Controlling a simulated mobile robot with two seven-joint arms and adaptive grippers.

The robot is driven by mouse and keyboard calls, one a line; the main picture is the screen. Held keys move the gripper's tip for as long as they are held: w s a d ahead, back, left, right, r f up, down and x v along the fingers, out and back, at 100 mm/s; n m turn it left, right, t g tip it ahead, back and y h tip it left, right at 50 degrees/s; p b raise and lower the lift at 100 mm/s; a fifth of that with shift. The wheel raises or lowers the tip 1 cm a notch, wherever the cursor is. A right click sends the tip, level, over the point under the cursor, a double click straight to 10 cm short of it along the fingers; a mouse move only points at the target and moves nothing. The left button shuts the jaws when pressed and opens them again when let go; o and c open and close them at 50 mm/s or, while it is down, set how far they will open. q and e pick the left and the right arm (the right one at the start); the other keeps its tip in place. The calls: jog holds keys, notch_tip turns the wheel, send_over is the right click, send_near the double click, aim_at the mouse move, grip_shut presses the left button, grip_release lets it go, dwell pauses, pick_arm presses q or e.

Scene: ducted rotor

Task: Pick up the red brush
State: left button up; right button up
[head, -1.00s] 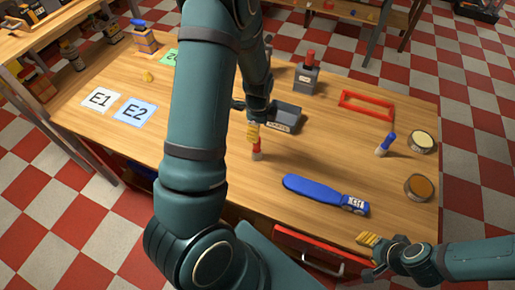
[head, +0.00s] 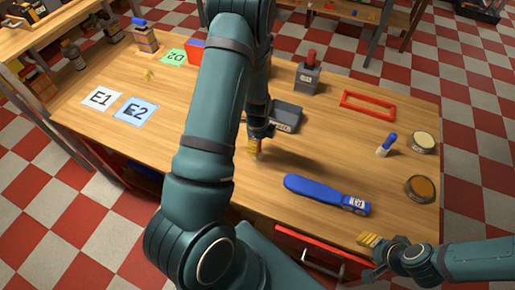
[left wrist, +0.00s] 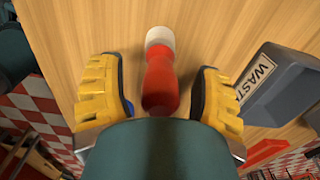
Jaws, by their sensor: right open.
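The red brush (left wrist: 161,80) stands between the fingers of my left gripper (left wrist: 158,95) in the left wrist view. It has a red handle and a pale tip. A finger is on each side of it, with a visible gap to both, so the gripper is open around the brush. In the head view, my left gripper (head: 255,149) is low over the middle of the table and hides nearly all of the brush. My right gripper (head: 374,250) is open and empty at the table's front right edge.
A dark grey waste bin (head: 286,117) stands close beside the left gripper. Cards (head: 135,111) lie at left.

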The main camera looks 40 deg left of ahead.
pick_arm(q)
jog(key=c, duration=1)
jog(key=shift+r, duration=0.1)
